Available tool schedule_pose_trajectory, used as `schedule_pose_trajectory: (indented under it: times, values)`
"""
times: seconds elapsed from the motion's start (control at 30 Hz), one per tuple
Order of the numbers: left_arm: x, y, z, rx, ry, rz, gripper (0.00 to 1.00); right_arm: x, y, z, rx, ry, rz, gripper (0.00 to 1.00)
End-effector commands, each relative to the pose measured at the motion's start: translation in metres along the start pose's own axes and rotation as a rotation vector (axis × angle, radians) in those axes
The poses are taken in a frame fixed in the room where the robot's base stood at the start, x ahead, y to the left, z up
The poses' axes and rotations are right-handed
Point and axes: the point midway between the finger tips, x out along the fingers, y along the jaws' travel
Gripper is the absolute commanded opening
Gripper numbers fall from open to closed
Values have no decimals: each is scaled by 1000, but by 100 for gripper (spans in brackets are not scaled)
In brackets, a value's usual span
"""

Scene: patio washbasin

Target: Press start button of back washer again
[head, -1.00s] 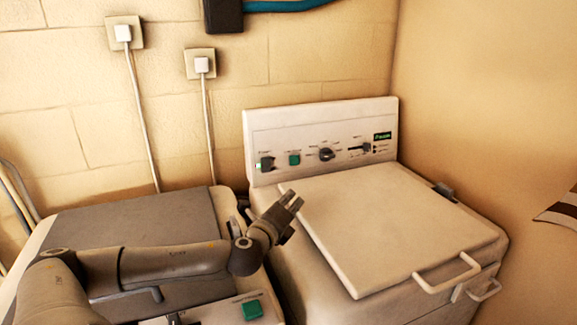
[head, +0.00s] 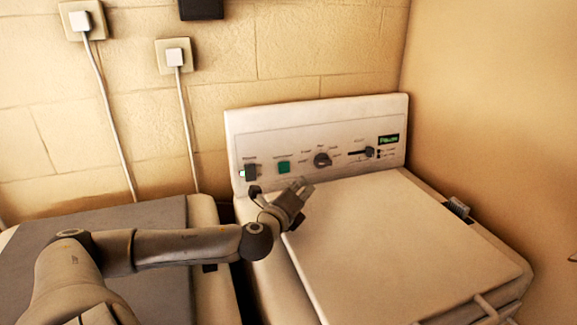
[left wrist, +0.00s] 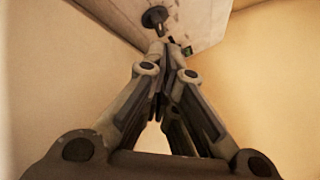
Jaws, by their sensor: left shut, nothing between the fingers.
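The back washer is white with a closed lid (head: 400,240) and an upright control panel (head: 315,125). In the left wrist view the shut fingertips (left wrist: 166,50) point toward the panel, near a dark knob (left wrist: 153,17). My right gripper is out of view.
A second appliance with a grey lid (head: 140,225) stands on the left under my arm. Two wall outlets (head: 82,20) with white cables are on the brick wall. A plain wall (head: 490,120) closes off the right side. The space above the washer's lid is clear.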

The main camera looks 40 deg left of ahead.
Motion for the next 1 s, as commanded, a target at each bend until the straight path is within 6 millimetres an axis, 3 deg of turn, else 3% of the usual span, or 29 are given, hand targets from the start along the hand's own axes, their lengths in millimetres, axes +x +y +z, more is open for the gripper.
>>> schedule_pose_trajectory:
  times: [0.27, 0.63, 1.0]
  values:
    - [3, 3, 1, 1, -1, 0, 0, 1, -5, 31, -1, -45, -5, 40]
    - [35, 28, 24, 2, -4, 0, 0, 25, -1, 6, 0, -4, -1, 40]
    - [60, 43, 43, 0, -1, 0, 0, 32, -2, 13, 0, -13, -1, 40]
